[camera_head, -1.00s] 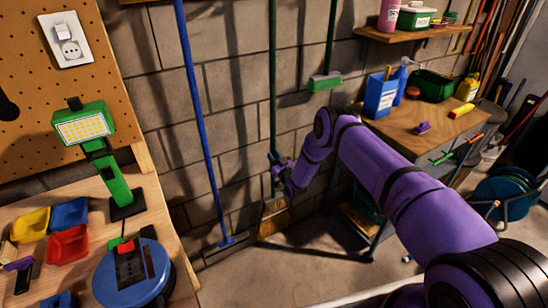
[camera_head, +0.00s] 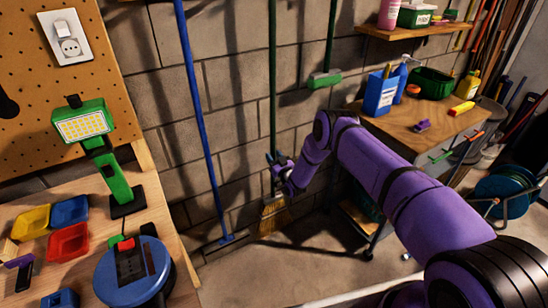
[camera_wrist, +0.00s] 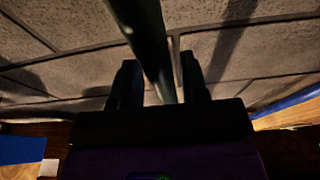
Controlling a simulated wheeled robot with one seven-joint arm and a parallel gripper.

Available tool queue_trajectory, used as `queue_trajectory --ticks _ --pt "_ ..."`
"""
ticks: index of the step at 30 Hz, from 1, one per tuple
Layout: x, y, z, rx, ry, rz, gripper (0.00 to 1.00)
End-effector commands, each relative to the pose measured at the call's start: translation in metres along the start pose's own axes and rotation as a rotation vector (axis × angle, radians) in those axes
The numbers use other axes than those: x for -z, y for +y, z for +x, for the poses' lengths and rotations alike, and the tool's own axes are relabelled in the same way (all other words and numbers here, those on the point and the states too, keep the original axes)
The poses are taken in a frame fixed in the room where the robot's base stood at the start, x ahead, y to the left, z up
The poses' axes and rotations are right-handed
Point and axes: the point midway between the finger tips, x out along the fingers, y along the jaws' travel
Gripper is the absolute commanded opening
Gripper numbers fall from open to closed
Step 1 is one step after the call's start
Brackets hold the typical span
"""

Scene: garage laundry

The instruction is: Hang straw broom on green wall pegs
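The straw broom stands upright against the block wall, with a long green handle (camera_head: 272,75) and straw bristles (camera_head: 275,217) near the floor. Its top is beyond the picture's upper edge. My gripper (camera_head: 275,165) is low on the handle, just above the bristles. In the wrist view the green handle (camera_wrist: 150,40) runs between the two dark fingers of my gripper (camera_wrist: 160,80). Narrow gaps show on both sides, so the fingers look open around it. No green wall pegs can be made out.
A blue pole (camera_head: 197,110) leans at left, and a green-headed brush (camera_head: 324,80) hangs at right. A wooden-topped cabinet (camera_head: 425,128) stands right of my arm, under a shelf (camera_head: 410,32). A workbench (camera_head: 165,215) is at left.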

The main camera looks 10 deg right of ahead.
Motion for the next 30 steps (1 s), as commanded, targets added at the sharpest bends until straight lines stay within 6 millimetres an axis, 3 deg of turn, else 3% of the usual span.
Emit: queue_trajectory --ticks 10,14,24,30 --pt "-0.002 0.0 -0.003 0.0 -0.005 0.001 0.52" --pt "-0.002 0.0 -0.013 0.0 -0.007 0.001 0.52" --pt "-0.001 0.0 -0.073 -0.001 -0.005 0.001 0.52" --pt "-0.001 0.0 -0.099 -0.001 -0.003 0.001 0.52"
